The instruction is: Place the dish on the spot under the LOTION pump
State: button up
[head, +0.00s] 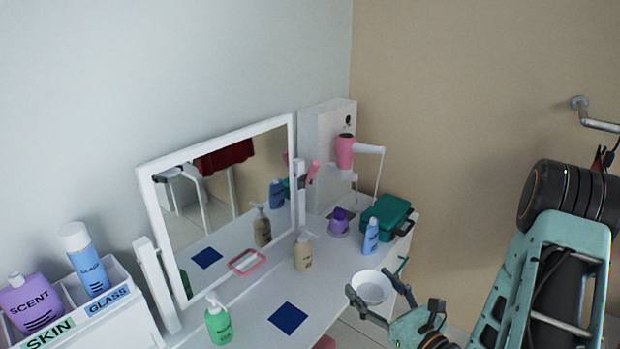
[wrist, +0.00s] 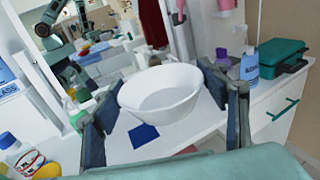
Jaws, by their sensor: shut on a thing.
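The white dish (head: 372,287) is in my gripper (head: 376,295), tilted, above the right front of the white tabletop. In the wrist view the dish (wrist: 160,92) is between the dark fingers. Two pump bottles stand on the table: a green one (head: 218,323) at front left and a tan one (head: 303,253) near the middle. Their labels are too small to read, so I cannot tell which is LOTION. A dark blue square (head: 288,318) lies flat and bare between and in front of them. It also shows below the dish in the wrist view (wrist: 144,136).
A mirror (head: 228,205) stands behind the bottles. A pink soap tray (head: 247,262) lies before it. A purple bottle (head: 339,220), blue bottle (head: 371,237) and green case (head: 387,215) stand at right. A labelled white organiser (head: 110,310) stands at left.

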jog(key=s+a+f+n+g+y+b, duration=0.2)
jog(key=s+a+f+y+b, duration=0.1)
jog(key=a+f+b, duration=0.8)
jog(key=shift+s+a, duration=0.15)
jog(key=shift+a, duration=1)
jog(key=shift+n, duration=0.3)
jog(key=w+b, duration=0.1)
jog(key=b, duration=0.2)
jog(key=w+f+b, duration=0.1)
jog(key=b, duration=0.3)
jog(key=w+a+f+b, duration=0.1)
jog(key=b, duration=0.3)
jog(key=shift+w+f, duration=0.2)
jog(key=shift+w, duration=0.2)
jog(key=b, duration=0.4)
jog(key=shift+w+a+b, duration=0.15)
jog(key=shift+w+b, duration=0.1)
jog(key=shift+b, duration=0.15)
